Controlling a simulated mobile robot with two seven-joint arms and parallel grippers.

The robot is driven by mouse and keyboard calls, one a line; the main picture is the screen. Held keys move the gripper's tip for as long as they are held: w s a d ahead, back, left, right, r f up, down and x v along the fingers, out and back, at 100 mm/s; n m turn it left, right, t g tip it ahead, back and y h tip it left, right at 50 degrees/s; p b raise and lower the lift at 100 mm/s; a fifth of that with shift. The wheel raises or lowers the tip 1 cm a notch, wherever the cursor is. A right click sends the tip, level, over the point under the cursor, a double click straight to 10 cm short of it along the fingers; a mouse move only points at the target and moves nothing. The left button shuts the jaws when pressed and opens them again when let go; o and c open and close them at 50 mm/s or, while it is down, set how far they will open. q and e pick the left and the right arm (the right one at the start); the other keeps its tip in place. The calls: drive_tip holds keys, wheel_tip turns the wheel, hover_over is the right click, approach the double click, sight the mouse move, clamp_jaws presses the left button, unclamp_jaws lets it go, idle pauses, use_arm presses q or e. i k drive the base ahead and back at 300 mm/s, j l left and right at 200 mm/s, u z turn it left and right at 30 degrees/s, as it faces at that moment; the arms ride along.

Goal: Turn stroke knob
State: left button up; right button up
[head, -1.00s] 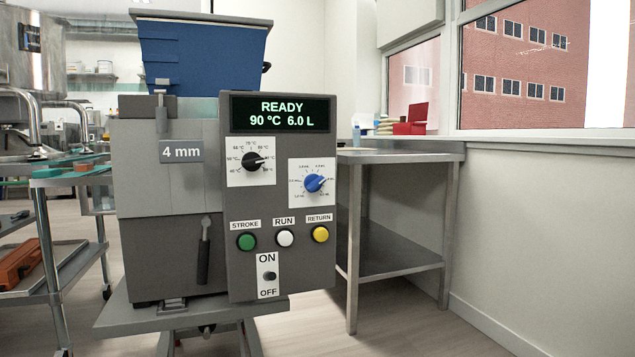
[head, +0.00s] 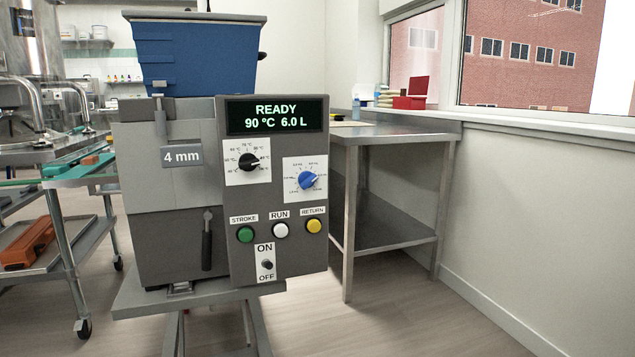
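The gummy depositor (head: 165,240) stands on its stand left of centre in the head view. Its control panel (head: 290,255) faces me, with a lit display (head: 276,116) reading "READY 90 °C 6.0 L". A blue knob (head: 307,181) sits on a white dial at the panel's right, its pointer toward the upper right. A black knob (head: 248,162) with a temperature dial is up and left of it. The green button (head: 245,234) is labelled STROKE, beside a white RUN button (head: 281,230) and a yellow RETURN button (head: 314,226). Neither gripper is in view.
A blue hopper (head: 198,55) tops the machine. A wheeled cart (head: 75,235) is at the left. Floor is clear at the front right.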

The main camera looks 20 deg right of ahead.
sight(307, 180)
drive_tip(key=l+z, duration=0.15)
drive_tip(key=l, duration=0.45)
drive_tip(key=i+l+z, duration=0.15)
drive_tip(key=l, duration=0.5)
drive_tip(key=l+z, duration=0.15)
drive_tip(key=l, duration=0.45)
drive_tip(key=i, duration=0.05)
